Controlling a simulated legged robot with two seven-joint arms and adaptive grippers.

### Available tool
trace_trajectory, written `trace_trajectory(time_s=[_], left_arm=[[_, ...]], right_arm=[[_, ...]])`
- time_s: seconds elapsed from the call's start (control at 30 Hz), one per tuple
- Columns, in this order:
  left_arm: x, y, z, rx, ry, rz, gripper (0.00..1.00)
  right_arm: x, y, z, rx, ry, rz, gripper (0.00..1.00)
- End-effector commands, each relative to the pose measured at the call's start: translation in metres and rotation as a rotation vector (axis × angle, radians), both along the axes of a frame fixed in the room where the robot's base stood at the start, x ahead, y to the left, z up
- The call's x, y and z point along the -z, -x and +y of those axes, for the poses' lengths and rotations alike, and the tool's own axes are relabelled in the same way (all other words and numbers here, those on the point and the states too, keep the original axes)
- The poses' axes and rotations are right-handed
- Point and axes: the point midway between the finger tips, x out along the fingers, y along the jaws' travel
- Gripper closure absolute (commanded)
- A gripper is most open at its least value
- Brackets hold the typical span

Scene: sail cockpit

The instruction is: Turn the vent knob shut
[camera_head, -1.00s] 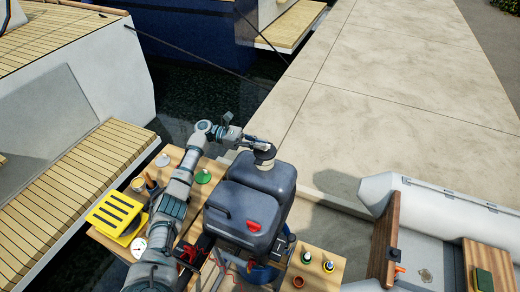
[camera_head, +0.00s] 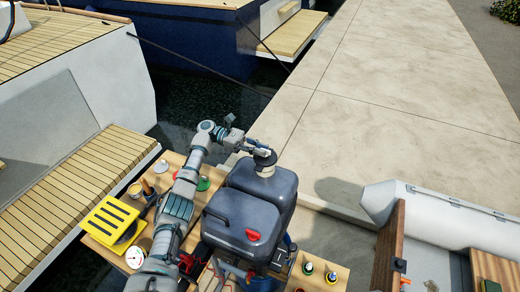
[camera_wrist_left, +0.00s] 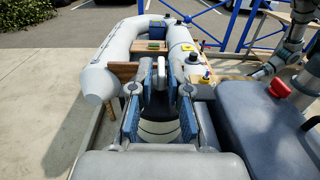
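A dark grey tank (camera_head: 246,205) has a pale round neck with a dark top (camera_head: 264,168) at its far end; I take this fitting to be the vent knob. My left gripper (camera_head: 262,155) is right at this top in the head view. In the left wrist view the two blue-padded fingers (camera_wrist_left: 160,122) stand apart, with a pale round surface (camera_wrist_left: 160,132) between and below them. I cannot tell whether the pads touch it. My right gripper is not in view. The dark top is partly hidden by my left gripper.
A red cap (camera_head: 253,236) is on the tank's near block. A yellow slotted box (camera_head: 109,219), a green disc (camera_head: 204,183) and a white dial (camera_head: 138,256) lie on the wooden table at left. Small bottles (camera_head: 320,273) stand at right. A grey inflatable boat (camera_head: 450,217) lies further right.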

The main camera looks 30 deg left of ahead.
Motion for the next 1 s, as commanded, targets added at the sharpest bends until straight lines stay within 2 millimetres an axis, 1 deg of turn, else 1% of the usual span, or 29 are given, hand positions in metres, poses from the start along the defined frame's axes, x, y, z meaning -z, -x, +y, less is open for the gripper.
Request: trace_trajectory(time_s=[0.3, 0.37, 0.43, 0.47, 0.7, 0.8, 0.9, 1.0], left_arm=[[-0.001, 0.001, 0.000, 0.002, 0.000, -0.001, 0.67], [-0.003, 0.001, -0.001, 0.002, 0.000, -0.002, 0.67], [-0.009, 0.001, -0.001, 0.002, 0.000, -0.003, 0.67], [-0.014, 0.000, -0.001, 0.002, 0.000, -0.004, 0.67], [-0.062, -0.001, 0.000, 0.002, 0.001, -0.004, 0.67], [-0.079, -0.001, 0.001, 0.003, 0.002, -0.003, 0.67], [-0.091, -0.001, 0.001, 0.002, 0.001, -0.002, 0.67], [-0.096, -0.002, 0.001, 0.002, 0.001, 0.001, 0.67]], right_arm=[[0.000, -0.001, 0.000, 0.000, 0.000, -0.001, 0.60], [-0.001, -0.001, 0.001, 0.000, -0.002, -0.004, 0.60], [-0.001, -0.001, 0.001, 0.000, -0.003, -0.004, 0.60], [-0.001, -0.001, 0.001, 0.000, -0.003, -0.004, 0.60], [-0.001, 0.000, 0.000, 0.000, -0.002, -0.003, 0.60], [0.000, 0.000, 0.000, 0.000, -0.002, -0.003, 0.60], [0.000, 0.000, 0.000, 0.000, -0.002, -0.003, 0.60], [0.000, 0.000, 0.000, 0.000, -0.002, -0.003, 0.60]])
